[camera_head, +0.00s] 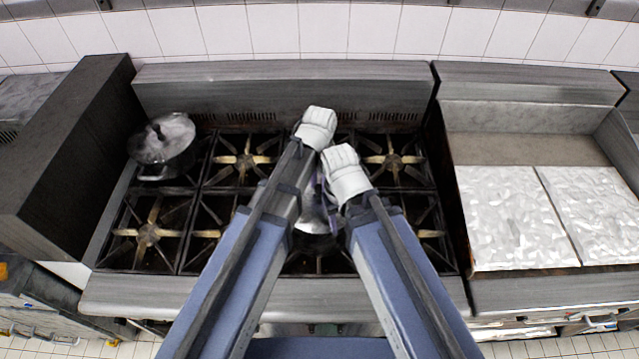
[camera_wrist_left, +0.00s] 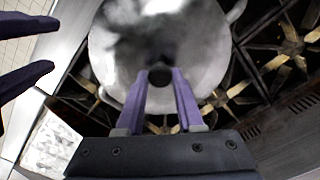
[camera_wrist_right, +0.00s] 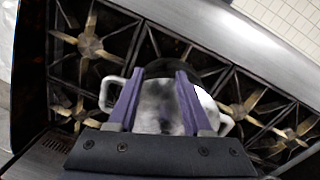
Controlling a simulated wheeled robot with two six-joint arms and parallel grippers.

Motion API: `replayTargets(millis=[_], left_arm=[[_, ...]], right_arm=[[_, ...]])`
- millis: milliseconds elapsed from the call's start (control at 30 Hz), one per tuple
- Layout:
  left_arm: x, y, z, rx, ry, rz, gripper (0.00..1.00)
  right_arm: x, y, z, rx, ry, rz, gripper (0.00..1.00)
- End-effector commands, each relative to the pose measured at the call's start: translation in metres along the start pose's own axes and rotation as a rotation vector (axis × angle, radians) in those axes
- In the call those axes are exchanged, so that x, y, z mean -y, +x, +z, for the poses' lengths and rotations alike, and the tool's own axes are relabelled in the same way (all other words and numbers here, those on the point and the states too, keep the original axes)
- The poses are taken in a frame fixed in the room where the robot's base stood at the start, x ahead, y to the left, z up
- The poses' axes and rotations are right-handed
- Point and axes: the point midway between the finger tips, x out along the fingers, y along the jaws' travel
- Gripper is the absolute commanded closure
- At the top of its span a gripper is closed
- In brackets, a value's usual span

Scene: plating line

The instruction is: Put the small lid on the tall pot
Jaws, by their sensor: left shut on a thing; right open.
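The small lid (camera_wrist_left: 125,50) is a silvery disc with a black knob (camera_wrist_left: 160,76) in the left wrist view. My left gripper (camera_head: 318,190) is shut on the knob. The tall pot (camera_wrist_right: 160,108), a metal pot with side handles, is under both grippers at the middle of the stove; they largely hide it in the head view, where part of its metal shows (camera_head: 312,222). The lid is over the pot; I cannot tell whether it rests on the rim. My right gripper (camera_wrist_right: 158,95) is open close to the pot, and its fingers also show in the left wrist view (camera_wrist_left: 25,52).
Another pot (camera_head: 162,148) with a lid and black knob stands on the back left burner. Bare burner grates surround the middle pot. A dark box-like unit (camera_head: 70,150) borders the stove on the left. A griddle with pale plates (camera_head: 510,215) is on the right.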

Motion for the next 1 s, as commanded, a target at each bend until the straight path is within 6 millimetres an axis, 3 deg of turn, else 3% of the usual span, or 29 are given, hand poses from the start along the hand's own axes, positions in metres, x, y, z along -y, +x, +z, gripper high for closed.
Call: replayTargets(millis=[133,167,433,633,900,1000], left_arm=[[0.0,-0.0001,0.0,0.0,0.0,0.0,1.0],[0.0,-0.0001,0.0,0.0,0.0,0.0,0.62],[0.0,-0.0001,0.0,0.0,0.0,0.0,0.31],[0.0,-0.0001,0.0,0.0,0.0,0.0,0.29],[0.0,0.0,0.0,0.0,0.0,0.0,0.0],[0.0,0.0,0.0,0.0,0.0,0.0,0.0]], right_arm=[[0.0,-0.0001,0.0,0.0,0.0,0.0,0.5],[0.0,-0.0001,0.0,0.0,0.0,0.0,0.5],[0.0,-0.0001,0.0,0.0,0.0,0.0,0.5],[0.0,-0.0001,0.0,0.0,0.0,0.0,0.5],[0.0,0.0,0.0,0.0,0.0,0.0,0.5],[0.0,0.0,0.0,0.0,0.0,0.0,0.5]])
